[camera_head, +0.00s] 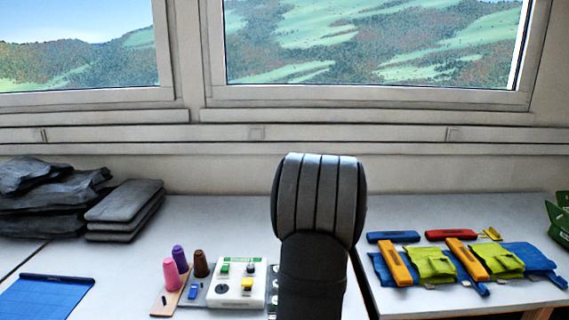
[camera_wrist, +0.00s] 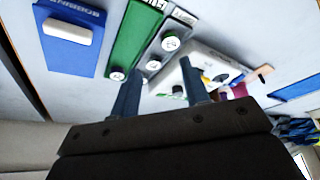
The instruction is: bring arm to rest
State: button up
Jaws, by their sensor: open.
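My gripper (camera_wrist: 158,82) shows in the wrist view with its two dark fingers apart and nothing between them. Past its fingertips lie a green strip (camera_wrist: 122,48) and several white round pieces. In the head view my arm stands upright in the middle and hides part of the table; the gripper itself cannot be made out there.
In the head view, a white box with buttons (camera_head: 238,268) and pink (camera_head: 171,274), purple and brown spools stand left of my arm. A blue mat (camera_head: 45,296) lies front left. Dark bags (camera_head: 45,198) are behind. Yellow-green pouches (camera_head: 430,264) lie right. A blue tray (camera_wrist: 72,50) shows in the wrist view.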

jog(key=w+a+r+m+h, duration=0.1)
jog(key=w+a+m, duration=0.1)
jog(key=a, duration=0.5)
jog(key=w+a+r+m+t+h, duration=0.1)
jog(key=a+r+m, duration=0.1)
jog(key=a+m, duration=0.2)
jog(key=shift+w+a+r+m, duration=0.15)
jog(key=shift+w+a+m, duration=0.2)
jog(key=shift+a, duration=1.05)
